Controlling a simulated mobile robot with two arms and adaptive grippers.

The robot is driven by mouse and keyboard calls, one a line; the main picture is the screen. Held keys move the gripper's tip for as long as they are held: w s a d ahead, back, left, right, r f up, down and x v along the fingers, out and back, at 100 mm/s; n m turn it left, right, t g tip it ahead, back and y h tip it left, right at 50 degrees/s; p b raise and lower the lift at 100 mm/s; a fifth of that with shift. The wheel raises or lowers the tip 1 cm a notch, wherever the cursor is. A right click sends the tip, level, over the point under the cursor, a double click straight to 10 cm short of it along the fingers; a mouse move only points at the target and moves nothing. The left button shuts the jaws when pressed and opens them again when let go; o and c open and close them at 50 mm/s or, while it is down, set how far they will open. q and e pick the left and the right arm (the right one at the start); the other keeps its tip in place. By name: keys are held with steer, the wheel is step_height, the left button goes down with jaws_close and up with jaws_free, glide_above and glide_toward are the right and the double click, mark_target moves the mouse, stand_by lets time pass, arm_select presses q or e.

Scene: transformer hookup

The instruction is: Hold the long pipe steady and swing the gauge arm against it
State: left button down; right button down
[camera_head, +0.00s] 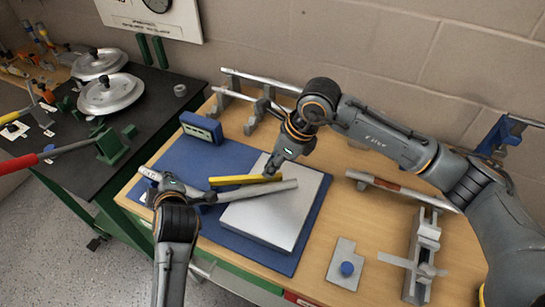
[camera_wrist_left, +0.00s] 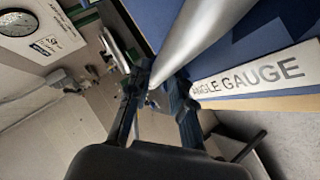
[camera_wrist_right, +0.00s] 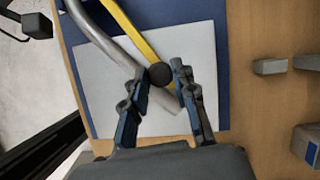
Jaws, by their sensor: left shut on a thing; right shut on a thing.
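The long grey pipe (camera_head: 262,191) lies over the blue mat and a light plate, slanting slightly. My left gripper (camera_head: 180,187) is shut around its left part; the pipe (camera_wrist_left: 200,35) runs between the fingers in the left wrist view. The yellow gauge arm (camera_head: 232,180) lies beside the pipe, on its far side. My right gripper (camera_wrist_right: 159,80) is shut on the dark round knob (camera_wrist_right: 160,74) at the arm's end. In the right wrist view the yellow arm (camera_wrist_right: 130,32) and pipe (camera_wrist_right: 103,40) converge toward the knob. Whether they touch there is hidden.
The light plate (camera_head: 265,222) sits on the blue mat (camera_head: 235,239). A blue block (camera_head: 201,127) stands at the mat's far left. A rack with rods (camera_head: 252,115) is behind.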

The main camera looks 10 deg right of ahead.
steer(key=shift+s, duration=0.3)
steer(key=c, duration=1.1)
jaws_free()
steer(key=shift+r, duration=0.1)
steer(key=v, duration=1.2)
